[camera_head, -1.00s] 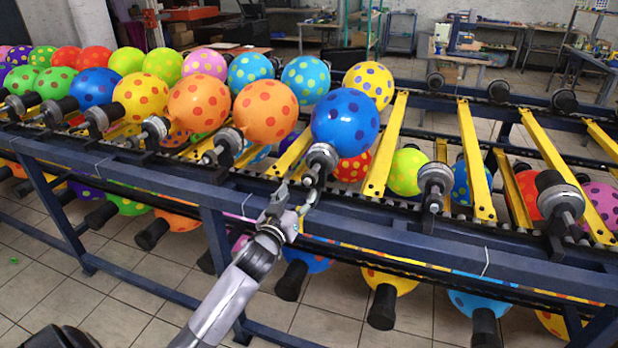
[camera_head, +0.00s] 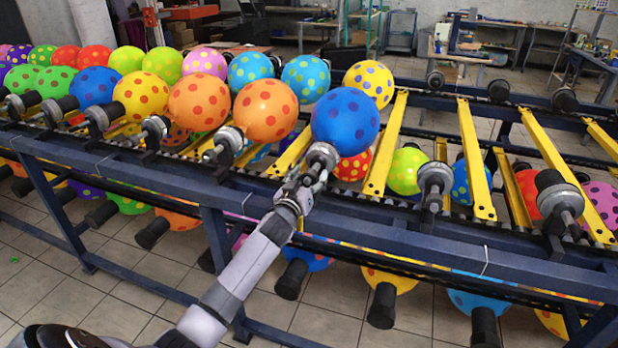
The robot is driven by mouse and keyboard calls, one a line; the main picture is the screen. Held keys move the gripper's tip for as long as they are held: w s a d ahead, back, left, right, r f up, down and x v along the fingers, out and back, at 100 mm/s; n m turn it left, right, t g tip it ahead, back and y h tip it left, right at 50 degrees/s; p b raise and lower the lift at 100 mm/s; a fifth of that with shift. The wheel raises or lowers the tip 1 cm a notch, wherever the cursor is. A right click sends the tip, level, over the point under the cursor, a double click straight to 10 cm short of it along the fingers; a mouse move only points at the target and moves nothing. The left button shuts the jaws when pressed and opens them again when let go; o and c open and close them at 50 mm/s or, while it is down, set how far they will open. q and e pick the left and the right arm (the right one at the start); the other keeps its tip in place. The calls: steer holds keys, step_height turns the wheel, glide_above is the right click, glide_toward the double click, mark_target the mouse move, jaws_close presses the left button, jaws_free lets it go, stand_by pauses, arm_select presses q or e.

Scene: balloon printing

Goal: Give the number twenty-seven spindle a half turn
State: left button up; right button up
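Several spindles with dotted balloons line the near rail of the rack. No spindle number is readable, so I cannot tell which is number twenty-seven. The fingers overlap the spindle's thin outer end. They are too small and partly hidden to show whether they grip it. My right gripper is out of view.
Beside it on the left is a spindle (camera_head: 229,139) with an orange balloon (camera_head: 265,110). On the right is a bare spindle (camera_head: 434,182). Yellow bars (camera_head: 386,146) cross the rack. The dark blue front rail (camera_head: 374,230) runs below, with more balloons hanging under it.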

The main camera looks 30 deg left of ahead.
arm_select(q)
steer(key=c, duration=1.1)
steer(key=shift+m, duration=0.3)
steer(key=m+p, duration=0.1)
steer(key=m, duration=0.7)
steer(key=shift+d, duration=0.1)
steer(key=m, duration=0.4)
steer(key=shift+m+p, duration=0.3)
steer(key=shift+p, duration=0.1)
steer(key=shift+d+f+m, duration=0.1)
steer(key=shift+f+m, duration=0.05)
steer(key=shift+m, duration=2.15)
